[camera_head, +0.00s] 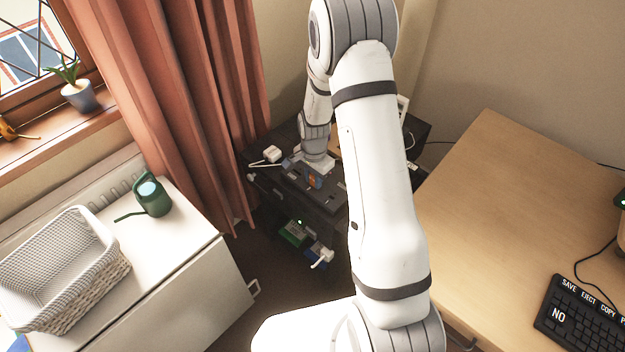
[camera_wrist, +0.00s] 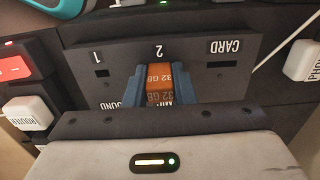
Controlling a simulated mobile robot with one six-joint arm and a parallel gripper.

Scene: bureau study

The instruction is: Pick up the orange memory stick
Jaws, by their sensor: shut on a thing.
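The orange memory stick (camera_wrist: 159,83) shows in the wrist view between the two blue fingers of my gripper (camera_wrist: 159,88). It bears "32 GB" lettering. My gripper is shut on it. Behind it is a dark panel (camera_wrist: 105,58) marked "1", "2" and "CARD", and the stick lines up with the "2". I cannot tell whether the stick sits in the slot or is clear of it. In the head view my gripper (camera_head: 314,181) is small, over the dark unit (camera_head: 325,196) in the corner, with a speck of orange at its tip.
In the wrist view a white "ROUTER" plug (camera_wrist: 28,113) and a red switch (camera_wrist: 14,68) lie left, a white "PHONE" plug (camera_wrist: 303,60) right. In the head view a wooden desk (camera_head: 500,190) stands right; a white cabinet (camera_head: 180,262) with a basket (camera_head: 65,268) and watering can (camera_head: 153,197) stands left.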

